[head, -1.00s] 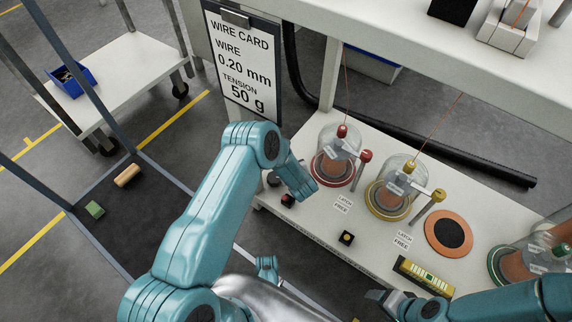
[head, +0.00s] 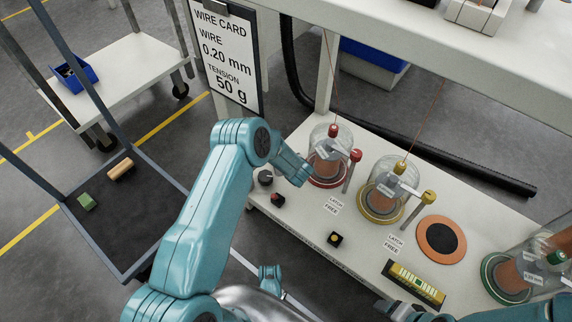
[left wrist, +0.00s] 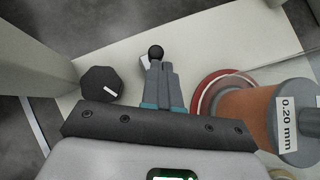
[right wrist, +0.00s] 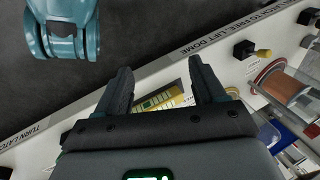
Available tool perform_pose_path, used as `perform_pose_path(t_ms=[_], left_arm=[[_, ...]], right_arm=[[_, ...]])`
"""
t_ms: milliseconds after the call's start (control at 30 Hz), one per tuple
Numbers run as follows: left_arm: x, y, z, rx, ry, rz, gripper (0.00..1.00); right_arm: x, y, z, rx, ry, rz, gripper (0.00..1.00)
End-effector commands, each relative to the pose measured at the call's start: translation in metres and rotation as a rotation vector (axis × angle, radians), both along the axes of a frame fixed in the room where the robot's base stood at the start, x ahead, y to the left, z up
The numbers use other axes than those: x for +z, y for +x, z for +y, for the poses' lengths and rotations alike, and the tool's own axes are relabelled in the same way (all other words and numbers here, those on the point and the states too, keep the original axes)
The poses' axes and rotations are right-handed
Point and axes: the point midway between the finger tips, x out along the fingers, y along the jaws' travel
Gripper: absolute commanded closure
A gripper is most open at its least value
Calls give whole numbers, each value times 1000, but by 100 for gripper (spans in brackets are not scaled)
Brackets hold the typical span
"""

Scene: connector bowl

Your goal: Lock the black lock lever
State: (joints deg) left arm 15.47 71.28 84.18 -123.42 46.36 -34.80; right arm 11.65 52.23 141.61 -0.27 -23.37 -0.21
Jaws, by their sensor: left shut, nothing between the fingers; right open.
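A small black ball-ended lever (left wrist: 156,52) shows in the left wrist view, with a white tag beside it. It lies just past my left gripper (left wrist: 163,68), whose fingers are shut and empty and point at it. I cannot tell whether they touch. In the head view my left gripper (head: 301,178) is beside the red-ringed glass dome (head: 326,165), and the lever is not clearly seen there. My right gripper (right wrist: 162,82) is open and empty above the bench front, with a yellow-green gauge strip (right wrist: 160,101) seen between its fingers. It is low in the head view (head: 392,307).
A black dial (left wrist: 100,84) with a white mark stands left of my left fingers. A red-and-black switch (head: 277,199) and a yellow-ringed dome (head: 383,200) with a "LATCH FREE" label (head: 395,243) are on the bench. An orange disc (head: 441,239) lies farther right.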

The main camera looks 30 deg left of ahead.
Motion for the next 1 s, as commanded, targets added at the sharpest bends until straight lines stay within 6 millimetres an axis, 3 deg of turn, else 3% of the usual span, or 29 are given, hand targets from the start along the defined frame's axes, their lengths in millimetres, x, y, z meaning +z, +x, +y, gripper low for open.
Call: perform_pose_path(t_ms=[367, 1000], left_arm=[[2, 12, 5, 6, 7, 7, 100], [19, 12, 0, 2, 10, 20, 100]], right_arm=[[-19, 13, -2, -5, -8, -41, 31], [-9, 12, -2, -5, -7, -41, 31]])
